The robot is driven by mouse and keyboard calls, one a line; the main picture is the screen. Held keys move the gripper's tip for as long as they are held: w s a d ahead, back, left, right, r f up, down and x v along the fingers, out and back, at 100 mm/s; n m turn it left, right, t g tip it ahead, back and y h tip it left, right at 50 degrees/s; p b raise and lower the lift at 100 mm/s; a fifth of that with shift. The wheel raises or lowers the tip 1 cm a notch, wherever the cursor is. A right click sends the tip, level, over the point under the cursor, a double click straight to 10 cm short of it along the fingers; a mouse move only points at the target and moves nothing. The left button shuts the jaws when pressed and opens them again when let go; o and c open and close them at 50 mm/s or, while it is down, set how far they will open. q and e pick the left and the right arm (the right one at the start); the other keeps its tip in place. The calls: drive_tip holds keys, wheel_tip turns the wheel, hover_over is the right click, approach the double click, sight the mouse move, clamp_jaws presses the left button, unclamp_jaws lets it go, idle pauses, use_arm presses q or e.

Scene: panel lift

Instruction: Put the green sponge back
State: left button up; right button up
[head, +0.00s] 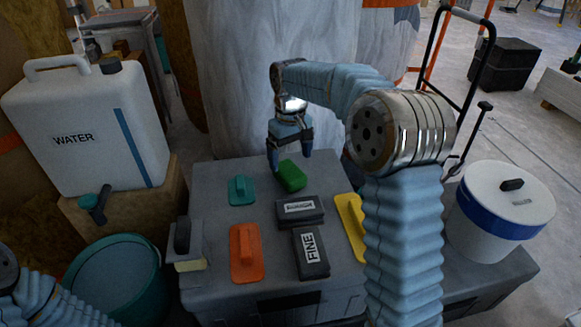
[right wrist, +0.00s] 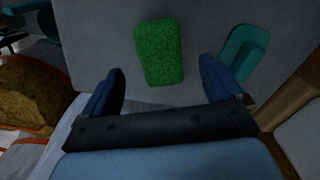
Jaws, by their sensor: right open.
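The green sponge (head: 291,176) lies on the grey bench top (head: 210,279) near its back edge. In the right wrist view the green sponge (right wrist: 159,53) lies beyond and between the fingers, and nothing touches it. My right gripper (head: 290,165) is above and just left of the sponge, pointing down, with its fingers apart and empty; it also shows in the right wrist view (right wrist: 163,85). My left gripper is not in view; only part of my left arm shows at the lower left.
A teal float (head: 242,190), an orange float (head: 244,252), two dark blocks marked "COARSE" (head: 300,209) and "FINE" (head: 310,253), and a yellow tool (head: 350,222) lie nearby. A water container (head: 88,130) and teal bucket (head: 118,280) stand left; a white lidded bucket (head: 500,207) stands right.

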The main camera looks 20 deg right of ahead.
sight(291, 171)
wheel_tip(291, 171, up, 6)
drive_tip(key=shift+p, duration=0.3)
idle(0.3)
